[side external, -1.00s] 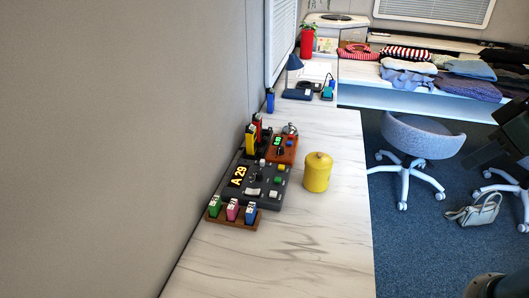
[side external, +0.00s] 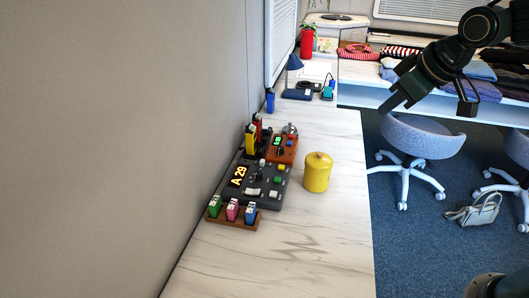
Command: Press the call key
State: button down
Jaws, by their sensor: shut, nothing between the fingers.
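A dark grey console (side external: 264,203) lies on the counter by the wall, with a lit display (side external: 238,176) reading "A 29". My gripper (side external: 384,107) is dark, shut and empty, in the air at the upper right, well apart from the console.
A yellow lidded pot (side external: 317,174) stands right of the console. A wooden rack (side external: 233,221) with coloured tags is in front. An orange device (side external: 283,150) with a green display sits behind. The front of the marble counter (side external: 280,262) is clear. A blue chair (side external: 420,138) stands right.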

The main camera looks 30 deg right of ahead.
jog(key=w+f+n, duration=0.1)
jog(key=w+f, duration=0.2)
jog(key=w, duration=0.6)
jog(key=n+t, duration=0.2)
jog(key=n, duration=0.3)
send_over(283, 168)
notch_tip(283, 168, down, 19)
jog(key=shift+f, duration=0.15)
jog(key=shift+d+f, duration=0.1)
jog(key=shift+f, duration=0.05)
jog(key=shift+f, duration=4.2)
